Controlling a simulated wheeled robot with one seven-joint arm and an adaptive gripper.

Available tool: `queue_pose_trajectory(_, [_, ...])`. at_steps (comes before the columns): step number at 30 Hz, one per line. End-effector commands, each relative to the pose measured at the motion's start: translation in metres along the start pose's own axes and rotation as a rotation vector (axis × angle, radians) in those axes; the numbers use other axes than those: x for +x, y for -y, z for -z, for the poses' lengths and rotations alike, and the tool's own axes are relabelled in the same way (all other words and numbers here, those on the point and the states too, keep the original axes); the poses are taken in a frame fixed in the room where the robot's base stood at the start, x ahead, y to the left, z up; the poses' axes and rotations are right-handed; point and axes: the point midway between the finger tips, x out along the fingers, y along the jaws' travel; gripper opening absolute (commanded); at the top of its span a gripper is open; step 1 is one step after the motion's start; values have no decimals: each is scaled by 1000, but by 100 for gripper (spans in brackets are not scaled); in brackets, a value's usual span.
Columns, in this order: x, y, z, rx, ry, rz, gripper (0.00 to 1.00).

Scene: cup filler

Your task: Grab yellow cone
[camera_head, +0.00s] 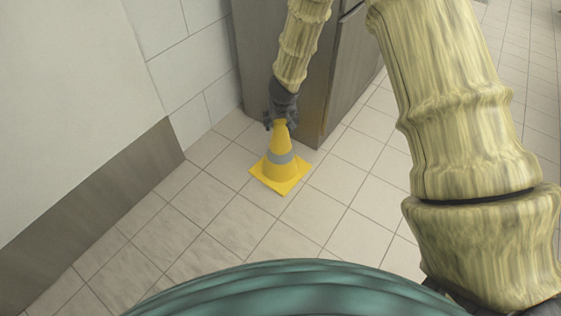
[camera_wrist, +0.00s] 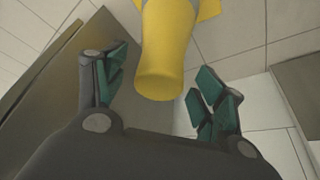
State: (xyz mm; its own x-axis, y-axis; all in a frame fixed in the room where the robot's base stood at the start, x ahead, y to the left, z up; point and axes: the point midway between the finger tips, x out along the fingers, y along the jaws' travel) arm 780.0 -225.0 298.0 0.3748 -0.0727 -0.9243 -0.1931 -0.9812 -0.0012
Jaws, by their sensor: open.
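The yellow cone (camera_head: 280,165) with a grey band stands upright on the tiled floor in the head view, close to the corner of a metal cabinet. My gripper (camera_head: 281,122) is at the cone's top, and its dark fingers hide the tip there. In the wrist view the cone (camera_wrist: 166,55) comes in from the upper edge with its rounded tip toward my gripper (camera_wrist: 160,88). The fingers are open and stand apart on either side of the tip. I see a gap on both sides, with no finger touching the cone.
The grey-brown metal cabinet (camera_head: 338,85) stands right behind the cone. A pale wall with a dark lower band (camera_head: 95,210) runs along the left. The tiled floor (camera_head: 215,215) in front of and left of the cone is clear.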

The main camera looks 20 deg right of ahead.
Motion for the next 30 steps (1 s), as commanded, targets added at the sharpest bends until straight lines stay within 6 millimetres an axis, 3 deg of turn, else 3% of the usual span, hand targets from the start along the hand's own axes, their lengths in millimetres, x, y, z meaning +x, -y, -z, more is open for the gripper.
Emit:
queue_pose_trajectory(4, [16, 0, 0, -1, -1, 0, 70])
queue_pose_trajectory(14, [18, 0, 1, -1, -1, 0, 70])
queue_pose_trajectory(26, [18, 0, 1, -1, -1, 0, 1])
queue_pose_trajectory(30, [18, 0, 1, -1, -2, 0, 0])
